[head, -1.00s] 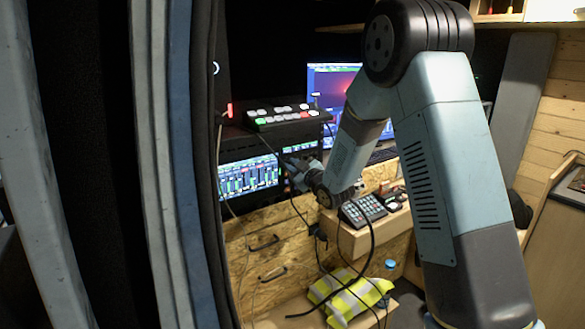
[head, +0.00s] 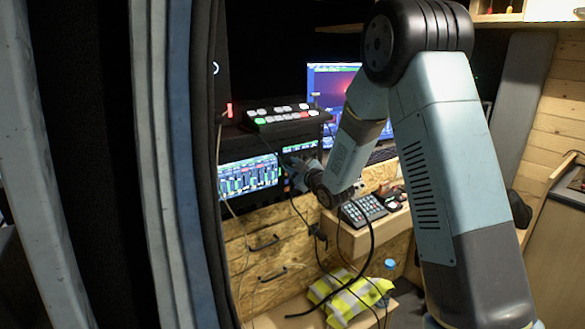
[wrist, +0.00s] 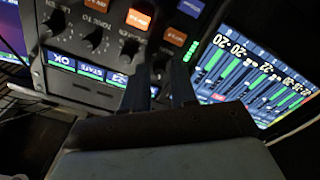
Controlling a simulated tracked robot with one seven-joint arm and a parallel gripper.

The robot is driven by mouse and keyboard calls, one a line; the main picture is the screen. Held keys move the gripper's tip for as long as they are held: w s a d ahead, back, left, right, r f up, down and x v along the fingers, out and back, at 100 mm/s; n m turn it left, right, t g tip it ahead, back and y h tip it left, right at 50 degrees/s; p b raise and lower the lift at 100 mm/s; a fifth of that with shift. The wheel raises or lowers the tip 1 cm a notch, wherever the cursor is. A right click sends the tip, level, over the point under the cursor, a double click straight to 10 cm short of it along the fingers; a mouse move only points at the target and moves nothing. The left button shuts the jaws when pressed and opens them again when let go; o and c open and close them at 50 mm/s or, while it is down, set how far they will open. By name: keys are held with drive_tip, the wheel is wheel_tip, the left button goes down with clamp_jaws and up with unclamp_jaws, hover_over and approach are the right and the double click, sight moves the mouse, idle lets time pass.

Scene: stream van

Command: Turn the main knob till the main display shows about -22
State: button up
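The control panel (wrist: 75,90) has a row of dark knobs, including one (wrist: 129,50) just beyond my left fingertip. My gripper (wrist: 158,84) is at the panel, its two dark fingers apart on either side of a dark knob-like shape. I cannot tell whether they press on it. Small blue displays lie below the knobs; the one (wrist: 117,79) beside my left finger seems to read -23, partly hidden. No label clearly marks the main knob. In the head view my gripper (head: 299,172) is at the rack's front, small and partly hidden by my wrist.
A screen with green level bars (wrist: 255,75) is right of my fingers; it also shows in the head view (head: 248,176). A button console (head: 285,117) stands on the rack. A keypad (head: 362,210) sits on the ledge below my wrist. Cables hang close by.

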drive_tip(key=shift+d, duration=0.1)
drive_tip(key=v, duration=1.3)
drive_tip(key=shift+s+d, duration=0.2)
drive_tip(key=shift+s, duration=0.1)
drive_tip(key=s+d+r+m+g+h, duration=0.3)
drive_tip(key=s+d+r+m+h, duration=0.55)
drive_tip(key=d, duration=0.45)
drive_tip(key=s+d+r+m+g, duration=0.1)
drive_tip(key=s+m+g, duration=0.1)
drive_tip(key=s, duration=1)
drive_tip(key=s+d+r+m+g+h, duration=0.1)
drive_tip(key=s+d+r+m+g, duration=0.1)
drive_tip(key=s, duration=1.1)
drive_tip(key=shift+r+m+g, duration=0.15)
drive_tip(key=shift+m+g, duration=0.5)
drive_tip(key=shift+g, duration=0.55)
